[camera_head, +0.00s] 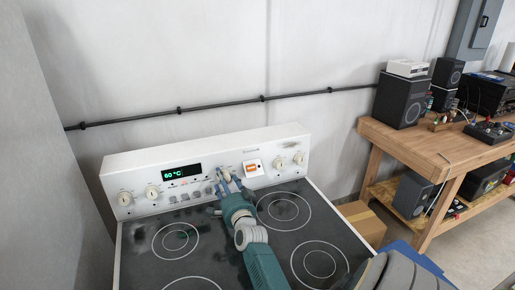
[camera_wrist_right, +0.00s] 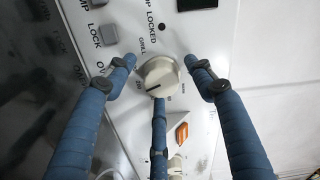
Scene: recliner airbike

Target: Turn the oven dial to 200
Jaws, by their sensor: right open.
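The oven dial (camera_wrist_right: 160,76) is a round cream knob with a dark pointer line, seen from above in the right wrist view. In the head view the dial is mostly behind my gripper. My right gripper (camera_head: 226,181) is at the stove's back panel (camera_head: 285,145). Its three blue fingers are open and spread around the dial, with gaps visible at the sides. The display (camera_head: 181,173) glows green and appears to read 60 °C. My left gripper is not in view.
Other knobs (camera_head: 152,191) sit on the panel left and right, with small grey buttons below the display. An orange switch (camera_head: 251,168) is just right of the dial. The black cooktop (camera_head: 215,240) is clear. A wooden workbench (camera_head: 415,140) with speakers stands right.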

